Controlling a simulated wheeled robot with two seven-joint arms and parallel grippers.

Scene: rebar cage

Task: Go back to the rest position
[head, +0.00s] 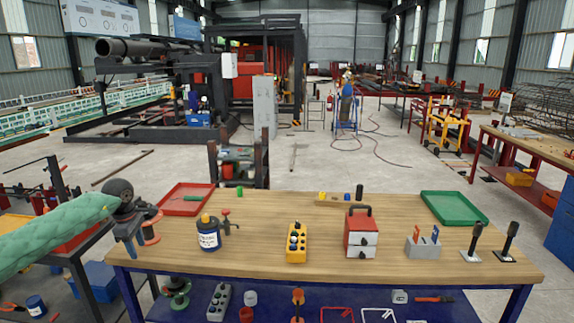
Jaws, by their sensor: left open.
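My left arm comes in from the left in a green padded sleeve. My left gripper (141,243) is open and empty, pointing down at the left end of the wooden workbench (330,230). It appears in front of the bench's left edge, left of a dark blue jar with a yellow top (208,233). I cannot tell its exact height over the bench. My right gripper is not in view.
On the bench stand a red tray (187,207), yellow control box (297,243), red-and-white box (361,235), grey holder (424,246), two black-handled upright pieces and a green tray (455,217). A cluttered side table (70,248) stands left. The bench's front middle is clear.

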